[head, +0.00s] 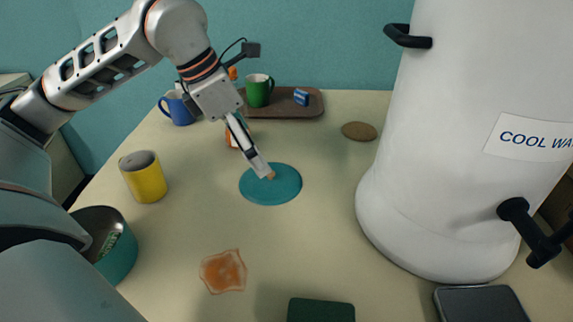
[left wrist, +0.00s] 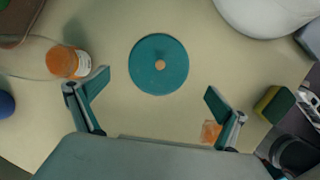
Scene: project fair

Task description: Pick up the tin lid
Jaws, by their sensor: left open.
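The tin lid (head: 285,191) is a flat teal disc with a small tan knob, lying on the table in the middle of the head view. In the left wrist view the lid (left wrist: 147,76) shows whole, ahead of the fingers and apart from them. My left gripper (head: 266,172) reaches down over the lid and covers part of it in the head view; its exact height cannot be told. Its fingers (left wrist: 158,86) are wide apart with nothing between them. A teal open tin (head: 122,255) stands at the left front with something greenish inside. My right gripper is not in view.
A big white water dispenser (head: 440,150) stands right of the lid. An orange-and-white bottle (left wrist: 68,62) is left of the lid. A yellow cup (head: 146,180), an orange patch (head: 224,271), a cork disc (head: 359,131) and a brown tray (head: 284,109) with a green mug surround it.

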